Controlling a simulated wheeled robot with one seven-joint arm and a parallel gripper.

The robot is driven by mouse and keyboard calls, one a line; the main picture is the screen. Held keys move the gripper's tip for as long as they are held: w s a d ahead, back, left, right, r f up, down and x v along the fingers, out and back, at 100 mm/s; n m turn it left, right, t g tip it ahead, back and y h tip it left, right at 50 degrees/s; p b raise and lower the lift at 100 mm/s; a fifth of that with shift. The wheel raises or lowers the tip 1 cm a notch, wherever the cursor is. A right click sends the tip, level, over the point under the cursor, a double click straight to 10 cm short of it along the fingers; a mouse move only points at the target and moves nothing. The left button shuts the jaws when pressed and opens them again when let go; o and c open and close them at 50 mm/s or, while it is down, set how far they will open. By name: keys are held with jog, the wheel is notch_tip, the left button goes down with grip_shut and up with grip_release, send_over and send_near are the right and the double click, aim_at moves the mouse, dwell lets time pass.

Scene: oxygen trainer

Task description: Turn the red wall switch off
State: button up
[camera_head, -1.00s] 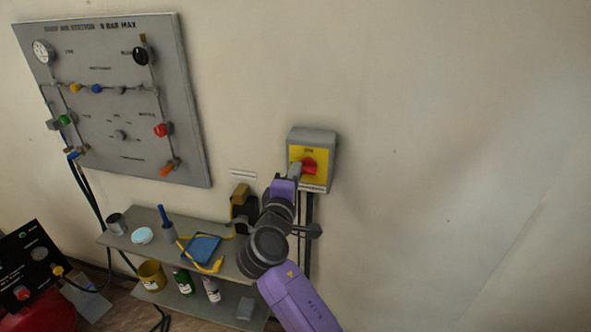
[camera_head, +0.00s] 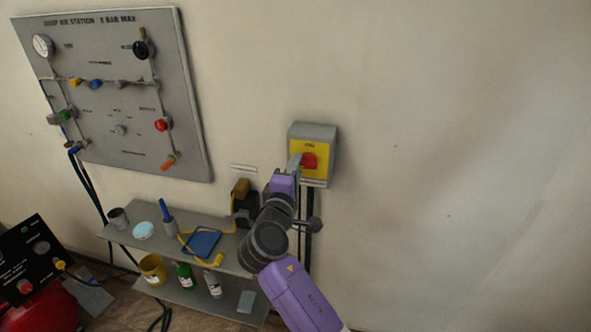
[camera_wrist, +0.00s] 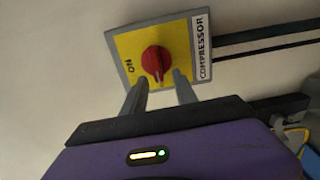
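The red wall switch (camera_head: 309,160) is a rotary knob on a yellow plate (camera_head: 320,174) on a grey box on the wall. In the wrist view the red knob (camera_wrist: 155,61) sits beside the word ON, and the plate's edge reads COMPRESSOR. My gripper (camera_head: 297,163) is close to the switch, at its left in the head view. In the wrist view my gripper (camera_wrist: 160,84) has its two fingers apart, with their tips just short of the knob or at its edge; contact cannot be told. Nothing is between the fingers.
A grey panel (camera_head: 120,150) with gauges and coloured valves hangs at the left. Below is a two-level shelf (camera_head: 125,236) with a blue tray (camera_head: 203,243), cups and bottles. Dark cables run down below the switch box. The wall at the right is bare.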

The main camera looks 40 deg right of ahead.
jog(key=b+v, duration=0.2)
jog(key=v, duration=0.5)
jog(key=shift+s+a, duration=0.25)
jog(key=shift+a, duration=0.05)
